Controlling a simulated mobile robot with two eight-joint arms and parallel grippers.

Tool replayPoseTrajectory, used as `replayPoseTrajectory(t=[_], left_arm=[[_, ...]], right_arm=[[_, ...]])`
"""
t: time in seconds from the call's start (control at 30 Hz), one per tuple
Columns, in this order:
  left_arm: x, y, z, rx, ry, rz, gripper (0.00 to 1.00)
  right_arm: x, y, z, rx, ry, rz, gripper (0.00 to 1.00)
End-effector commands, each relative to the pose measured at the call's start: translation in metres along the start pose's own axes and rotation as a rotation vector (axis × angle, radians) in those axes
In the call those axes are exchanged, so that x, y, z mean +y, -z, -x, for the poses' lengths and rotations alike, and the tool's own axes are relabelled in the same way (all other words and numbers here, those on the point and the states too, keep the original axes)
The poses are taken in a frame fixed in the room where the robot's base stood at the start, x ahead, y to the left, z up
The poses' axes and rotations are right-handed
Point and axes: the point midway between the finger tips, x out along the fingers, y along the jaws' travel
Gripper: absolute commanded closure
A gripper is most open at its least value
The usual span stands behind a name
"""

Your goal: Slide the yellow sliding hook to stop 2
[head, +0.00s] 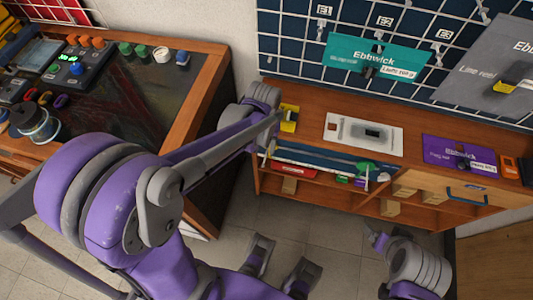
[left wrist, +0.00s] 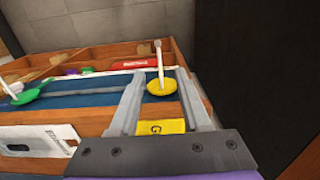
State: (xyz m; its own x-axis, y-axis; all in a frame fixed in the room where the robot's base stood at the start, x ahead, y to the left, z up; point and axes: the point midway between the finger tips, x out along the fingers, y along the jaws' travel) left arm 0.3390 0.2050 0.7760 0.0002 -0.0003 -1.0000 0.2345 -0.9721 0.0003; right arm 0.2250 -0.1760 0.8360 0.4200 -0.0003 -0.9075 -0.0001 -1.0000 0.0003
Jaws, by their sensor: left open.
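The yellow sliding hook (left wrist: 162,87) is a round yellow disc with a pale post, at the bench's front edge in the left wrist view. My left gripper (left wrist: 160,74) is open. Its two fingers stand either side of the hook, with gaps showing; I cannot tell whether either touches it. In the head view my left gripper (head: 270,145) is at the left end of the bench, where my arm largely hides the hook. A green hook (head: 366,169) sits further right along the same front rail; it also shows in the left wrist view (left wrist: 28,96). Stop numbers are not readable.
A yellow card (head: 289,118), a white card (head: 362,133) and a purple card (head: 459,157) lie on the wooden bench top (head: 310,98). A blue drawer handle (head: 466,195) is at the right. A wire grid with hanging cards rises behind. The control desk (head: 215,72) stands left.

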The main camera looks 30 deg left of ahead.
Motion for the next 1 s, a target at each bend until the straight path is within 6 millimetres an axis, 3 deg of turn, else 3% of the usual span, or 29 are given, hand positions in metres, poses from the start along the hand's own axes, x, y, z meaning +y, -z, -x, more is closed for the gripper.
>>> replayPoseTrajectory(t=[0.1, 0.3, 0.7, 0.73, 1.0], left_arm=[[0.000, 0.000, -0.026, 0.000, 0.000, 0.000, 0.53], [0.000, 0.000, -0.052, 0.000, 0.000, -0.001, 0.53], [0.000, 0.000, -0.060, 0.001, 0.000, -0.001, 0.53], [0.000, 0.000, -0.060, 0.001, 0.000, -0.001, 0.54], [0.000, 0.000, -0.060, 0.001, 0.000, -0.001, 1.00]], right_arm=[[0.000, -0.003, -0.006, -0.002, 0.000, 0.000, 0.12], [0.000, -0.006, -0.010, -0.004, 0.000, 0.000, 0.12], [0.000, -0.006, -0.011, -0.004, 0.000, 0.000, 0.12], [0.000, -0.006, -0.011, -0.004, 0.000, 0.000, 0.12], [0.000, -0.006, -0.011, -0.004, 0.000, 0.000, 0.12]])
